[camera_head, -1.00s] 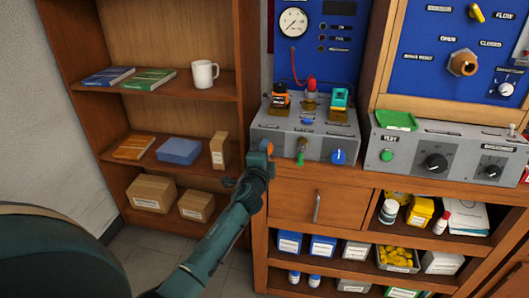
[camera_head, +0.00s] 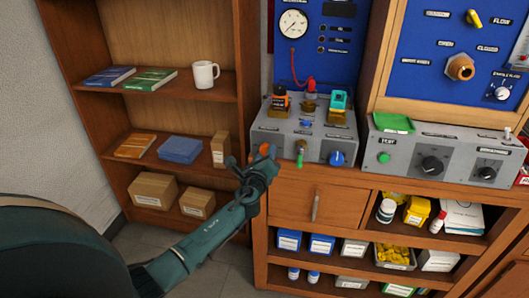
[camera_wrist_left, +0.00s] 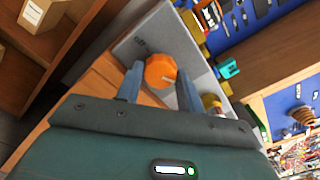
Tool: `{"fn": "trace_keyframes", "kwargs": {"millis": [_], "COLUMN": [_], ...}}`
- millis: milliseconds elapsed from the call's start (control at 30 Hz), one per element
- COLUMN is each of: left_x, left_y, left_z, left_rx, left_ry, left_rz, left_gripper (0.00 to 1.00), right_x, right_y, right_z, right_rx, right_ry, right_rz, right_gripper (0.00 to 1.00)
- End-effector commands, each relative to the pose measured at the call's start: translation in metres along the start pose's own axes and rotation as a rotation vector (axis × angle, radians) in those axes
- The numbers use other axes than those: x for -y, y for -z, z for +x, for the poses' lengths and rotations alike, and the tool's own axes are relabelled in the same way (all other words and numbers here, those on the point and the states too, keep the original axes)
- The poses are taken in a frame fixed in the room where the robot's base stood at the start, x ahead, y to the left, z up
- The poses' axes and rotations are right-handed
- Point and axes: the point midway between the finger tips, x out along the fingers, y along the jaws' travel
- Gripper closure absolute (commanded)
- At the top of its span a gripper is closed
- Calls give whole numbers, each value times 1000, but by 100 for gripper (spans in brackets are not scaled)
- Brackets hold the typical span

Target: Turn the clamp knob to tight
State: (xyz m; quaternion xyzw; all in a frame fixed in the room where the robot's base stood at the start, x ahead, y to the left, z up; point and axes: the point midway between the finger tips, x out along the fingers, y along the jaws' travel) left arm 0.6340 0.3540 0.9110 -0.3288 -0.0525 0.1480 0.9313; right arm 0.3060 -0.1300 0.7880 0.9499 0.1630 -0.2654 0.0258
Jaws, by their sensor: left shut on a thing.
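The clamp knob (camera_head: 265,150), round and orange, is on the left part of the grey box's sloped front. It also shows in the left wrist view (camera_wrist_left: 160,70), with a pale mark on its face. My left gripper (camera_head: 256,157) is at the knob, partly covering it in the head view. In the left wrist view its two fingers (camera_wrist_left: 158,78) stand on either side of the knob, shut on it. The label beside the knob is too small to read. My right gripper is not in view.
The grey box (camera_head: 318,147) also carries a green-tipped lever (camera_head: 300,158) and a blue knob (camera_head: 337,158), right of the orange one. A wooden drawer (camera_head: 300,200) lies below. Shelves with books, boxes and a white mug (camera_head: 204,76) stand to the left.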

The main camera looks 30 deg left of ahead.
Motion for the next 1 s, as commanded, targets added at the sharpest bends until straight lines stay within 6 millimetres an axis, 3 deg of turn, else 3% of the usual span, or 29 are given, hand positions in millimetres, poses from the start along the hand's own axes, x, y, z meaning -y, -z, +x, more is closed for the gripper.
{"fn": "trace_keyframes", "kwargs": {"millis": [500, 1000], "left_x": [2, 1], "left_y": [-3, -2], "left_z": [1, 1], "left_rx": [3, 3], "left_ry": [2, 1], "left_rz": [391, 500], "left_gripper": [85, 85], "right_x": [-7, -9], "right_y": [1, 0], "right_z": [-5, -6], "right_rx": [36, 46], "right_ry": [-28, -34], "right_rz": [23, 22], "right_gripper": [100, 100]}}
